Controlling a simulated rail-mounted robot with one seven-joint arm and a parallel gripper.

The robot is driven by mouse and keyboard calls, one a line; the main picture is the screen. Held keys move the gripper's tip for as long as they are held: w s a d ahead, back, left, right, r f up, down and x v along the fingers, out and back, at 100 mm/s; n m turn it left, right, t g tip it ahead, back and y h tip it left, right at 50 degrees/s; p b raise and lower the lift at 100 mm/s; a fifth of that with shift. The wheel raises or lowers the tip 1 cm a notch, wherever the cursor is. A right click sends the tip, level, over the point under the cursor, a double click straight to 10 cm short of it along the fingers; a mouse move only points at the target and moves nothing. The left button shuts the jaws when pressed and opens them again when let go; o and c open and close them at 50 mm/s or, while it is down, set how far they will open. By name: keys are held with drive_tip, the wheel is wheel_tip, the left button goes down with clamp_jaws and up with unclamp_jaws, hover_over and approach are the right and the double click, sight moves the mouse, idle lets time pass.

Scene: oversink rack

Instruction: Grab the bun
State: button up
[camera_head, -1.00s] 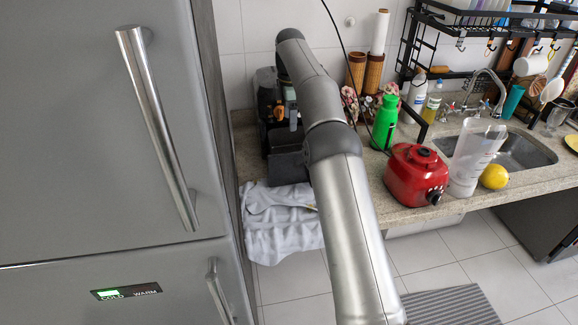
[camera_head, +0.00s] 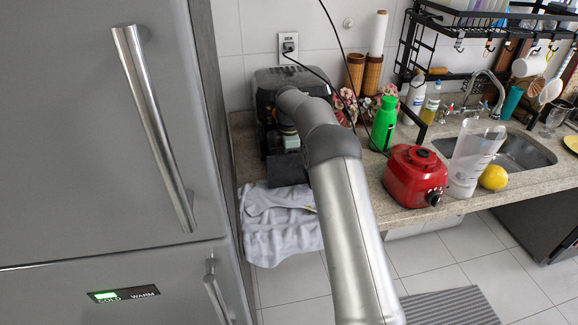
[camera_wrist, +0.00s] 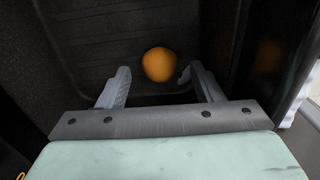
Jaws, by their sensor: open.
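The bun (camera_wrist: 159,64) is a round orange-brown ball shape on the dark ridged floor of an appliance in the wrist view. My gripper (camera_wrist: 156,77) is open, with one grey finger on each side of the bun's near edge. The bun lies between and slightly beyond the fingertips, with a gap to the left finger and little or none to the right one. In the head view my arm reaches down into the front of the black appliance (camera_head: 290,78) on the counter. The fingers and bun cannot be made out there.
Dark walls enclose the gripper, and the right wall (camera_wrist: 268,60) shows an orange reflection. A grey cloth (camera_head: 272,228) hangs over the counter edge. A green bottle (camera_head: 384,125), red blender base (camera_head: 414,178) and lemon (camera_head: 493,177) stand to the right. The fridge (camera_head: 90,190) is at left.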

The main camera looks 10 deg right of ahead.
drive_tip(key=shift+f, duration=0.95)
drive_tip(key=shift+c, duration=0.3)
drive_tip(key=c, duration=1)
drive_tip(key=shift+o, duration=0.2)
drive_tip(key=shift+r, duration=0.15)
